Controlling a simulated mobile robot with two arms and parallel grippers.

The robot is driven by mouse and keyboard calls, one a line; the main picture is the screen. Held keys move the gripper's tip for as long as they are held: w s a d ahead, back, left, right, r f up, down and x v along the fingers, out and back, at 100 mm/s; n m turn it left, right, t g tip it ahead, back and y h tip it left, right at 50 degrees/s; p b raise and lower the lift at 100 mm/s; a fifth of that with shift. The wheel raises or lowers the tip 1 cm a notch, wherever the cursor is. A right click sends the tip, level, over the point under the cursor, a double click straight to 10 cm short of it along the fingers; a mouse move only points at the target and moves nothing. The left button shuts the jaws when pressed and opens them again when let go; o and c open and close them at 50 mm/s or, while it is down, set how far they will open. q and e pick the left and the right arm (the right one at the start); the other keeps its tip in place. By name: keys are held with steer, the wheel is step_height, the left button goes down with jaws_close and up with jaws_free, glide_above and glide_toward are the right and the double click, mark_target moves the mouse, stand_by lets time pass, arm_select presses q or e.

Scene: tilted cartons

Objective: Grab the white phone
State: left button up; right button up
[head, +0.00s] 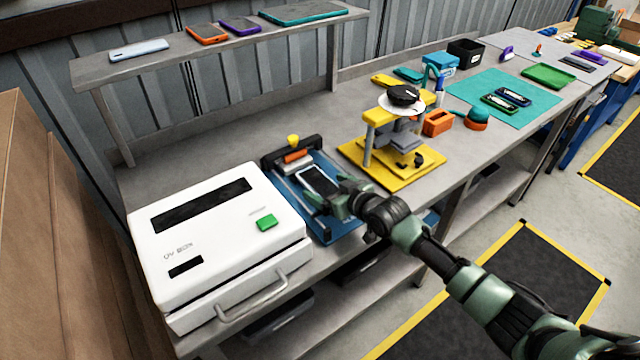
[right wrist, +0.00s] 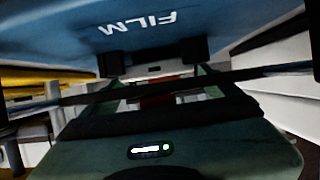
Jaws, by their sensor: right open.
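A phone with a white frame and dark screen (head: 318,180) lies face up on the blue film station (head: 338,227). My right gripper (head: 334,198) is open at the phone's near right end, low over the station. Whether its fingers touch the phone is not clear. In the right wrist view, the gripper's dark fingertips (right wrist: 154,61) show beneath the blue surface marked FILM (right wrist: 138,22). A thin dark bar crosses that view; I cannot tell whether it is the phone's edge. Another pale white phone (head: 139,49) lies on the upper shelf. My left gripper is out of view.
A white UV box (head: 216,242) stands just left of the station. A yellow press (head: 392,160) stands to the right. An orange phone (head: 207,34), a purple phone (head: 240,26) and a teal tablet (head: 303,13) lie on the shelf.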

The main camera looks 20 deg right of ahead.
steer(key=shift+w+a+f, duration=0.1)
steer(key=shift+w+a, duration=0.05)
steer(key=shift+w, duration=0.1)
steer(key=c, duration=1.6)
steer(key=shift+c, duration=1.1)
steer(key=shift+r, duration=0.2)
